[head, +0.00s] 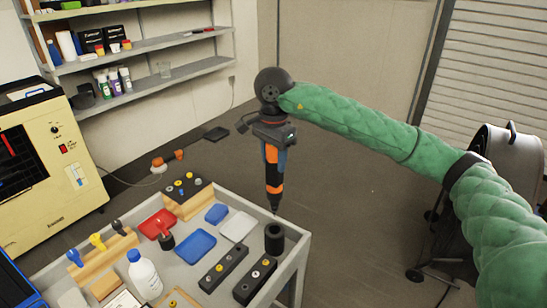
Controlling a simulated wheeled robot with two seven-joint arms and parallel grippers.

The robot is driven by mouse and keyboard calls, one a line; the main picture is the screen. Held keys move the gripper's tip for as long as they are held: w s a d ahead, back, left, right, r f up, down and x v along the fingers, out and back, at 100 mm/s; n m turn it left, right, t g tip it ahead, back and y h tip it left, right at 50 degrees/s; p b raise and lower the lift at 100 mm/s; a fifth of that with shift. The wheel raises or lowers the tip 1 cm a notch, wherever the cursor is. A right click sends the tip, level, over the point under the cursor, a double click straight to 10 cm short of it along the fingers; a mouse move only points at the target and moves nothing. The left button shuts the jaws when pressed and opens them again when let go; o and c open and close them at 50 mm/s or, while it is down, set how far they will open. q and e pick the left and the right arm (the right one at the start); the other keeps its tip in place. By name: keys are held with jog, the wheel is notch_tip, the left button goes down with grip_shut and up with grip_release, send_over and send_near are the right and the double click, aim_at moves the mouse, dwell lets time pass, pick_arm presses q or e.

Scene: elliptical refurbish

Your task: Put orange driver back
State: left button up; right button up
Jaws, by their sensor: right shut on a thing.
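The orange driver (273,178), orange and black with a thin tip pointing down, hangs upright below my right gripper (272,140). My right gripper is shut on its upper part. The driver is above the right back corner of the grey cart (297,243). A black cylindrical holder (274,240) stands on the cart near that corner, just below the driver's tip. The tip appears apart from the holder, though the depth gap is hard to tell. My left gripper is not in view.
The cart top carries black blocks (223,268), a blue tray (195,246), a red tray (157,224), a white bottle (144,275) and wooden racks (103,262). A cream machine (50,170) stands left. Shelves (150,80) line the wall. Open floor lies right of the cart.

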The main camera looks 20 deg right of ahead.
aim_at(274, 174)
jog(key=shift+w+d+f, duration=0.15)
jog(key=shift+f, duration=0.1)
jog(key=shift+s+f, duration=0.2)
jog(key=shift+f, duration=0.35)
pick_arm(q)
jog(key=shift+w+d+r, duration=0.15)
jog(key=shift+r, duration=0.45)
pick_arm(e)
jog(key=shift+f, duration=1.85)
pick_arm(q)
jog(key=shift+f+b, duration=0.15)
jog(key=shift+b, duration=0.2)
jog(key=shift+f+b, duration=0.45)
pick_arm(e)
jog(key=shift+r, duration=0.1)
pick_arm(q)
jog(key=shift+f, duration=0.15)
